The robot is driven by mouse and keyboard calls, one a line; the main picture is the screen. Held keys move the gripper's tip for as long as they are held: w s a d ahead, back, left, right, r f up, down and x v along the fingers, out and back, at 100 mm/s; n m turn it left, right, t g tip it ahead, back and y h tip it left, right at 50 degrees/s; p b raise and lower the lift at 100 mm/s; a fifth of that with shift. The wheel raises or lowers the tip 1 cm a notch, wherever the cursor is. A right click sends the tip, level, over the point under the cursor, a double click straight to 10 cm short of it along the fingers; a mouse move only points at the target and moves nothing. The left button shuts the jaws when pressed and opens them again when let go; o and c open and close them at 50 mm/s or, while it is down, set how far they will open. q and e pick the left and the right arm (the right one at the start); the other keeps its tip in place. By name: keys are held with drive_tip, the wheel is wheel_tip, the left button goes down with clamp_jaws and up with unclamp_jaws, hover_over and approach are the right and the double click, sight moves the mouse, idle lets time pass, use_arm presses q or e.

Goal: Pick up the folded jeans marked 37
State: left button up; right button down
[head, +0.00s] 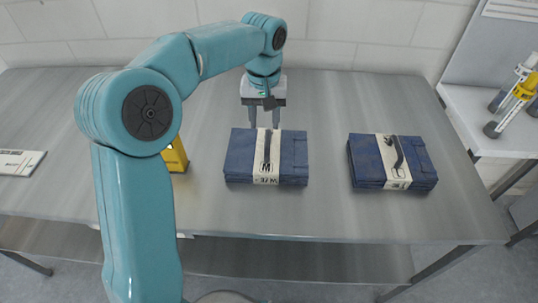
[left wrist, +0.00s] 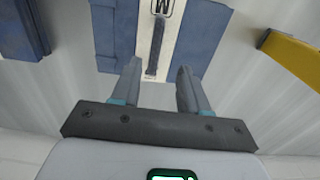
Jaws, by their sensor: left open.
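Two folded dark-blue jeans bundles lie on the metal table, each with a cream paper band and a strap handle. The middle bundle (head: 240,155) is in front of my left gripper (head: 264,120); the other bundle (head: 368,160) lies to the right. The printing on the bands is too small to read as 37. My left gripper is open and empty, pointing down just behind the middle bundle. In the left wrist view, its spread fingers (left wrist: 159,72) are close to the band and strap of the middle bundle (left wrist: 203,45). The right bundle shows at the left edge there (left wrist: 20,28).
A yellow object (head: 175,157) stands left of the middle bundle, partly hidden by my left arm. A white card (head: 20,162) lies at the far left. A white wall runs behind the metal table (head: 330,210). A side shelf with bottles (head: 515,95) stands at right.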

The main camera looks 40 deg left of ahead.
sight(268, 139)
use_arm(q)
drive_tip(key=f, duration=0.7)
drive_tip(key=shift+w+d+f, duration=0.25)
drive_tip(key=shift+w+f, duration=0.05)
drive_tip(key=shift+w+a+f, duration=0.15)
drive_tip(key=shift+f, duration=0.15)
drive_tip(key=shift+r, duration=0.1)
drive_tip(key=shift+s+r, duration=0.1)
drive_tip(key=shift+s, duration=0.1)
drive_tip(key=c, duration=0.3)
clamp_jaws()
drive_tip(key=shift+w, duration=0.1)
drive_tip(key=shift+f, duration=0.2)
